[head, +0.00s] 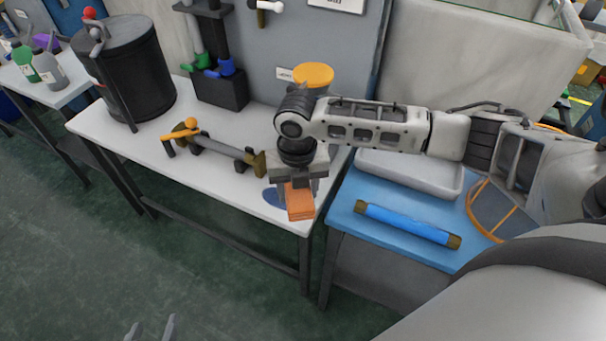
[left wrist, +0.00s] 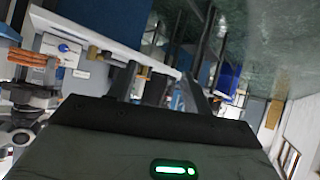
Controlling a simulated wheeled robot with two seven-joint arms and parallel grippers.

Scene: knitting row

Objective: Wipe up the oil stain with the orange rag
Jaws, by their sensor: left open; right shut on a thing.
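The orange rag (head: 300,203) is a folded block at the front right corner of the white table in the head view. My right gripper (head: 298,186) is shut on it from above. The oil stain (head: 272,197) is a dark blue patch on the tabletop just left of the rag. Part of the stain may be hidden under the rag; I cannot tell whether the rag touches the table. My left gripper (head: 152,327) is open and empty at the bottom edge of the head view, well away from the table; its fingers show in the left wrist view (left wrist: 162,90).
On the white table (head: 222,125) lie a grey rod fixture with an orange handle (head: 215,145) and a black drum (head: 130,75). A yellow-topped container (head: 313,74) stands behind my right arm. A blue table (head: 350,230) at right holds a blue roller (head: 405,224) and a pale tray (head: 410,175).

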